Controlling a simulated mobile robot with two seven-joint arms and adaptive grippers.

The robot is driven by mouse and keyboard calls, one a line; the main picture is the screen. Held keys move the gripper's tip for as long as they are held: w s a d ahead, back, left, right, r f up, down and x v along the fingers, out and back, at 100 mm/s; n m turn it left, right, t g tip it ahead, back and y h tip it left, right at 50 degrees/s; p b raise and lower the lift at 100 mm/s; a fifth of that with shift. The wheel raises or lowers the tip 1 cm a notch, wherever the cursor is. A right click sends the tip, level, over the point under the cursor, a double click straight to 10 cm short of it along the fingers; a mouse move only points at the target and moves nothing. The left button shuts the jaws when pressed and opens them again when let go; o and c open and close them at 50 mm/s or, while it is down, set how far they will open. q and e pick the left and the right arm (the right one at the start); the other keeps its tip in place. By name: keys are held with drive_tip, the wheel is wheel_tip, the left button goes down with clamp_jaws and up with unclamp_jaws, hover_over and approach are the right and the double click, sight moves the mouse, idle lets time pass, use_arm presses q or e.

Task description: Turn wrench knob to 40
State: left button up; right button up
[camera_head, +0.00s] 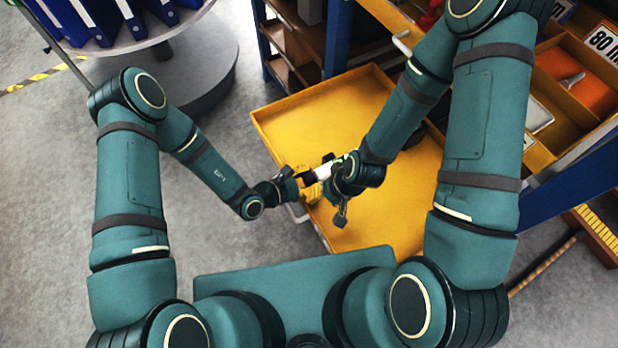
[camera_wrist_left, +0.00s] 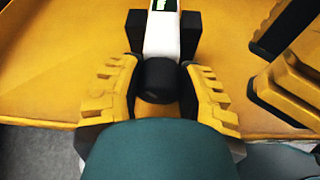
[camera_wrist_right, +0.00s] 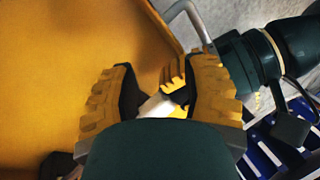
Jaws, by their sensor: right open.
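The wrench shows in the head view as a short white piece (camera_head: 323,170) above the yellow drawer. In the left wrist view its white body (camera_wrist_left: 162,35) carries a small dark display with green marks, and its black knob (camera_wrist_left: 158,80) is at the near end. My left gripper (camera_head: 298,180) has its yellow fingers on both sides of the knob, seemingly touching it. My right gripper (camera_head: 341,188) is open close to the wrench. In the right wrist view, part of the white body (camera_wrist_right: 156,104) shows between its fingers. The scale reading is not legible.
The open yellow drawer (camera_head: 390,215) lies below both grippers, its floor largely clear. A blue cabinet with yellow bins (camera_head: 545,150) stands at right. A round shelf of blue binders (camera_head: 95,20) is at upper left. Grey floor is free at left.

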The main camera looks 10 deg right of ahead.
use_arm(q)
drive_tip(key=shift+g, duration=0.3)
drive_tip(key=n+g, duration=0.1)
drive_tip(key=n, duration=0.1)
drive_tip(key=shift+w+n+h+p, duration=0.15)
drive_tip(key=shift+n+h+p, duration=0.15)
drive_tip(key=shift+p, duration=0.05)
drive_tip(key=shift+n+g+h, duration=0.4)
drive_tip(key=shift+n+g, duration=0.4)
drive_tip(key=shift+n, duration=0.2)
drive_tip(key=o, duration=1.2)
drive_tip(key=v, duration=1.2)
